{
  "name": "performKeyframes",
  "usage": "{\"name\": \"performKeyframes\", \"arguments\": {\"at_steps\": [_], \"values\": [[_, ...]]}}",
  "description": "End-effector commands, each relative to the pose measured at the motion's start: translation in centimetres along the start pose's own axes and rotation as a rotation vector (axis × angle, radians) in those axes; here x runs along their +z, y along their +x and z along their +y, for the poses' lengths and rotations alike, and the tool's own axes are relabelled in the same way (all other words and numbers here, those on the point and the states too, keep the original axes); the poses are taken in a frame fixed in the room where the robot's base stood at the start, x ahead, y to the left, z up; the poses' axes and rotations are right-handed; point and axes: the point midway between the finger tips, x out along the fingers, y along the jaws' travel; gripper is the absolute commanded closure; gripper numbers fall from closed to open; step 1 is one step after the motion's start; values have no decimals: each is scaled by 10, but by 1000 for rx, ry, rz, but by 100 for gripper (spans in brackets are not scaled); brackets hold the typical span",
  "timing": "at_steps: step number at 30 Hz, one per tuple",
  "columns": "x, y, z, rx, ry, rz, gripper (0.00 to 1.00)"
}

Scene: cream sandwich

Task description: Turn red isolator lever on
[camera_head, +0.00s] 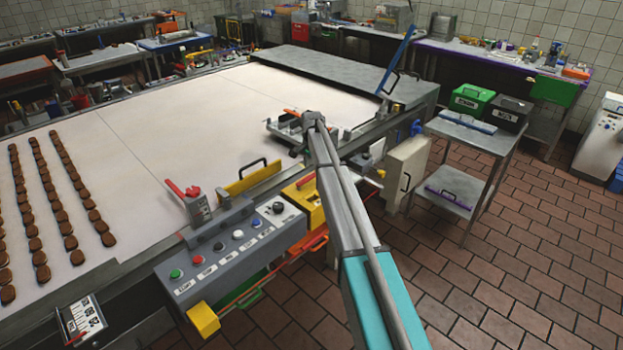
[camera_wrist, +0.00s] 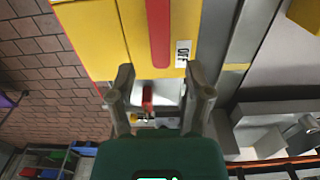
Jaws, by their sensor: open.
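In the wrist view the red isolator lever (camera_wrist: 158,32) is a long red bar on a yellow box (camera_wrist: 100,35). A white label (camera_wrist: 183,53) reading "OFF" sits on the box to the right of the lever's end. My gripper (camera_wrist: 160,72) is open and empty, its two fingers on either side of the line of the lever, near its lower end. I cannot tell whether they touch the box.
A grey button panel (camera_head: 230,250) is left of the yellow box. Another red lever (camera_head: 182,190) stands above it by the conveyor (camera_head: 170,130), which carries rows of brown biscuits (camera_head: 62,215). A metal trolley (camera_head: 480,140) stands to the right. The tiled floor (camera_head: 500,270) is open at lower right.

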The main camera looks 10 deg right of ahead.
Motion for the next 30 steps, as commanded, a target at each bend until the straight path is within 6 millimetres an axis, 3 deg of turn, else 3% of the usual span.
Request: {"name": "performKeyframes", "arguments": {"at_steps": [12, 29, 30], "values": [[0, 32, 0, 0, 0, 0, 34], [0, 37, 0, 0, 0, 0, 34], [0, 37, 0, 0, 0, 0, 40]]}}
